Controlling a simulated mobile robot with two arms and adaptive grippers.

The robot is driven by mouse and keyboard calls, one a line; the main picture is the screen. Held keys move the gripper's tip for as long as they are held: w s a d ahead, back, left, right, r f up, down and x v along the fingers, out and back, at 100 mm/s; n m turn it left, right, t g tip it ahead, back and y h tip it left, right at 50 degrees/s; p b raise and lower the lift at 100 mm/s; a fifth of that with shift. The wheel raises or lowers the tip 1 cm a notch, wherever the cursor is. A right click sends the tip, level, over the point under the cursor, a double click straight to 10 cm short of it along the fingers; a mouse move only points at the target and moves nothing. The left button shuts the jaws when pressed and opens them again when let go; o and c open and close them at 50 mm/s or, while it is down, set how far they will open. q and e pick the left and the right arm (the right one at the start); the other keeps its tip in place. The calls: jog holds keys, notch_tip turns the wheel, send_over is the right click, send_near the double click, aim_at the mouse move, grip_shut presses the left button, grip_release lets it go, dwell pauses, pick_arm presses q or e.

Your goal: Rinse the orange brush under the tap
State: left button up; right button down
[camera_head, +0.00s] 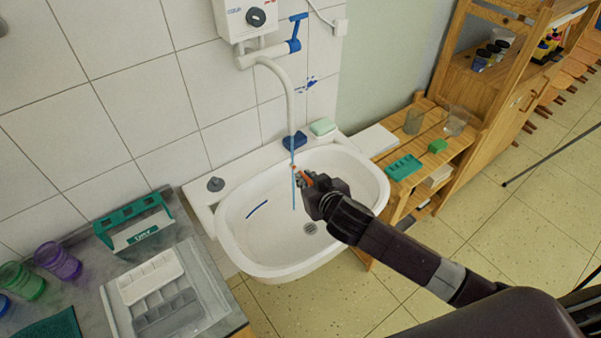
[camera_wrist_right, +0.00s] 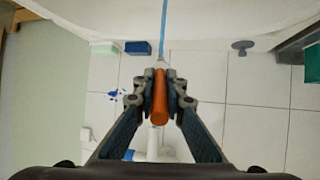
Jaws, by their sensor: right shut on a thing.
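My right gripper (camera_head: 306,187) is above the white sink basin (camera_head: 236,222). It is shut on the orange brush (camera_head: 307,179). In the right wrist view the orange brush (camera_wrist_right: 159,98) sits between the two fingers (camera_wrist_right: 160,97). The tap's pale curved spout (camera_head: 287,82) hangs from the wall unit. A thin blue stream (camera_head: 294,200) runs down below the spout into the basin. The brush's far end is at or very near this stream; I cannot tell whether it touches. The blue tap lever (camera_head: 294,45) is at the unit's right. My left gripper is out of view.
A blue sponge (camera_head: 295,140) and a green soap block (camera_head: 322,126) lie on the sink's back ledge. A grey counter with a pale tray (camera_head: 150,278) is at left. A wooden shelf (camera_head: 421,134) with glasses stands at right.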

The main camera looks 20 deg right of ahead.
jog(key=shift+s+d+p, duration=0.1)
jog(key=shift+s+p, duration=0.3)
jog(key=shift+s, duration=0.8)
jog(key=shift+s+d+p, duration=0.15)
jog(key=shift+s+p, duration=0.3)
jog(key=shift+s, duration=1.85)
jog(key=shift+r, duration=0.1)
jog(key=p+v, duration=0.4)
jog(key=v, duration=0.3)
jog(key=shift+r, duration=0.2)
jog(key=shift+w+d+f, duration=0.1)
